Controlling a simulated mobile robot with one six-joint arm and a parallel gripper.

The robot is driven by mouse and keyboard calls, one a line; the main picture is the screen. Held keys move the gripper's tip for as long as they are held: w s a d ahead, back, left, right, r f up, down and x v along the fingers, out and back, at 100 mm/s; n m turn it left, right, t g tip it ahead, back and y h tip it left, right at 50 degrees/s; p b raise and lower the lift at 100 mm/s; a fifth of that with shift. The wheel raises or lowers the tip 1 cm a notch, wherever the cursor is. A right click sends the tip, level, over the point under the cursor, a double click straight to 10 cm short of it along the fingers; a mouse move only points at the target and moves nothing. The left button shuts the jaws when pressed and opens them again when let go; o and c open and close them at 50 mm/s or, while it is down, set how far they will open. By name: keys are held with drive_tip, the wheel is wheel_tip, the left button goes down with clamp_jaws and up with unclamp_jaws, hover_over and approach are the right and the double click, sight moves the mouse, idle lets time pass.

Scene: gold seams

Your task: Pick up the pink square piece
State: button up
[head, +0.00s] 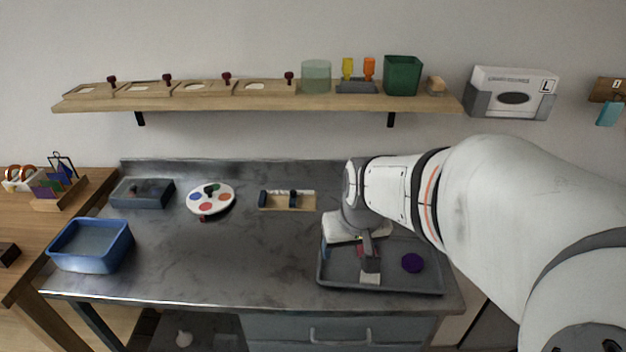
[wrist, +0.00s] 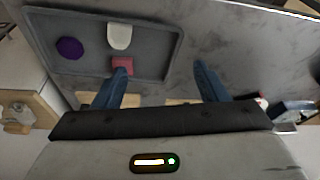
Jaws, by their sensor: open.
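The pink square piece (wrist: 123,64) lies in the grey tray (wrist: 152,58), and the tip of my left-hand finger covers part of it in the wrist view. It also shows small and dark in the head view (head: 370,265), under my wrist. My gripper (wrist: 160,78) is open, with its blue fingers wide apart and nothing between them. The piece is by the left-hand finger, off the middle of the jaws. In the head view my gripper (head: 346,252) hangs over the left part of the tray (head: 405,283).
In the tray, a white piece (wrist: 119,36) lies close to the pink one and a purple disc (wrist: 70,48) lies apart. A paint palette (head: 211,198), a blue tub (head: 91,246) and a small wooden rack (head: 288,201) stand left. The bench middle is clear.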

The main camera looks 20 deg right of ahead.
drive_tip(key=shift+o, duration=0.3)
drive_tip(key=w+d+f+m+t+b, duration=0.1)
drive_tip(key=w+d+f, duration=0.7)
drive_tip(key=d, duration=0.2)
drive_tip(key=shift+w+m+h, duration=0.25)
drive_tip(key=shift+m+h, duration=0.15)
drive_tip(key=b+x, duration=0.1)
drive_tip(key=x, duration=0.7)
drive_tip(key=shift+w, duration=0.2)
drive_tip(key=shift+c, duration=0.2)
drive_tip(key=c, duration=1.1)
